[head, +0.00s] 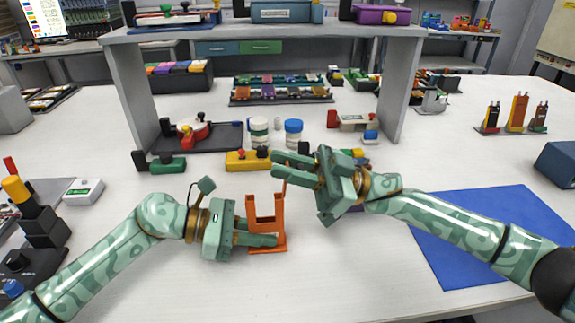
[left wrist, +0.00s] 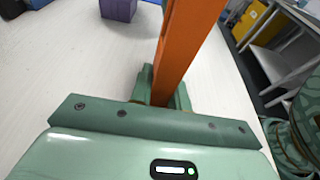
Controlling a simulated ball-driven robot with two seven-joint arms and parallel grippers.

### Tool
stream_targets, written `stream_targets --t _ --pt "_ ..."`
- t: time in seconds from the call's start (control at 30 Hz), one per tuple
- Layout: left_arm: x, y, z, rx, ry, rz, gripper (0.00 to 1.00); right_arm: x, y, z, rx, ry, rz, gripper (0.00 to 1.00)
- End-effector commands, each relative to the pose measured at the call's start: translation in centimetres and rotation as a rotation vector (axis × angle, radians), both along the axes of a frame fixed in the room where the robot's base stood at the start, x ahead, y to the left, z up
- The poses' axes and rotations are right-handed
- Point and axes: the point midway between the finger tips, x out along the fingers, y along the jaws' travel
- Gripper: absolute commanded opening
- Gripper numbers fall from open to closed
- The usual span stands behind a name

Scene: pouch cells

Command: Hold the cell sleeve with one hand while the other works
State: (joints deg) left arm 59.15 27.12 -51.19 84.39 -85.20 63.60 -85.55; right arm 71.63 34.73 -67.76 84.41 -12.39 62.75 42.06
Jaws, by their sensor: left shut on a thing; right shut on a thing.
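The orange cell sleeve (head: 266,223) stands upright on the white table as an open-topped frame with a flat foot. My left gripper (head: 262,240) is shut on its lower part from the left. In the left wrist view the sleeve (left wrist: 184,45) rises as an orange upright between the fingers of my left gripper (left wrist: 160,92). My right gripper (head: 284,168) is just above and behind the sleeve, its fingers pointing left. It is shut on a thin reddish-brown piece (head: 284,187), mostly hidden by the fingers; I cannot tell whether this piece touches the sleeve.
A blue mat (head: 470,260) lies right, under my right arm. A grey shelf (head: 120,90) spans the back. The table's front middle is clear.

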Motion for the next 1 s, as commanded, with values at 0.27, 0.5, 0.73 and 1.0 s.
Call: stream_targets --t 0.27,0.5,0.73,1.0 --pt "0.0 0.0 -0.1 0.001 0.003 -0.001 0.05 0.0 -1.3 -0.5 0.237 0.004 -0.003 0.00" --pt "0.0 0.0 -0.1 0.001 0.003 -0.001 0.05 0.0 -1.4 -0.4 0.243 0.002 -0.002 0.00" --pt "0.0 0.0 -0.1 0.001 0.003 -0.001 0.05 0.0 -1.4 -0.4 0.242 0.002 -0.003 0.41" --pt "0.0 0.0 -0.1 0.001 0.001 -0.001 0.05 0.1 -2.0 -1.0 0.242 0.004 -0.004 0.41"
